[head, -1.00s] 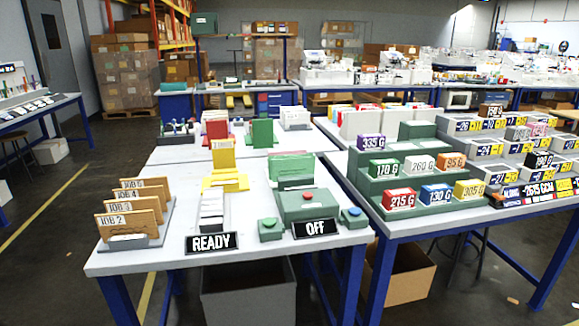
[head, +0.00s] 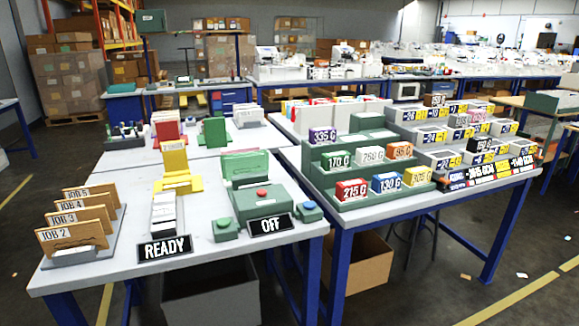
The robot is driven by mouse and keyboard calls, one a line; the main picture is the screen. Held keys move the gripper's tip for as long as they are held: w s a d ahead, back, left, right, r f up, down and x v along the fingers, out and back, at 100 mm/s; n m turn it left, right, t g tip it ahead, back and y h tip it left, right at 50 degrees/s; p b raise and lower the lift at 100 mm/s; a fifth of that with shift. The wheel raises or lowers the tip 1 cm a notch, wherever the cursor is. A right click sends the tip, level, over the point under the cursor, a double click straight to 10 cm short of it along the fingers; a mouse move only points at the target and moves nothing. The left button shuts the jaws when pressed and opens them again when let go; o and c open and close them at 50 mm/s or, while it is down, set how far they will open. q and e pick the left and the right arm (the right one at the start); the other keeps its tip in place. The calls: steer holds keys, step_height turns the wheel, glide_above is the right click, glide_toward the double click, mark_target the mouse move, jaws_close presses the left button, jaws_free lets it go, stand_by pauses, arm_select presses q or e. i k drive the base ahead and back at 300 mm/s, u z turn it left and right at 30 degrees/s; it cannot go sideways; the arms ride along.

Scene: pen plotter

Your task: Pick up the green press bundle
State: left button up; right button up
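No thing is plainly marked as the green press bundle. A green machine (head: 262,200) with a red button stands on the near table, with a lighter green, see-through part (head: 243,164) upright at its back. Farther back on the table is an upright green block (head: 214,132) on a green base. A yellow stand (head: 177,170) and a red upright item (head: 167,128) are also there. I cannot tell which green item is the bundle. Neither of my grippers is in view.
The near table (head: 110,273) also holds a rack of JOB cards (head: 80,225), a READY sign (head: 164,247) and an OFF sign (head: 270,224). A right-hand table holds green steps (head: 330,187) of labelled boxes. Open boxes stand underneath.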

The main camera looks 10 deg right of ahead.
mark_target(237, 164)
steer(key=z, duration=1.9)
steer(key=i, duration=1.9)
steer(key=u, duration=3.5)
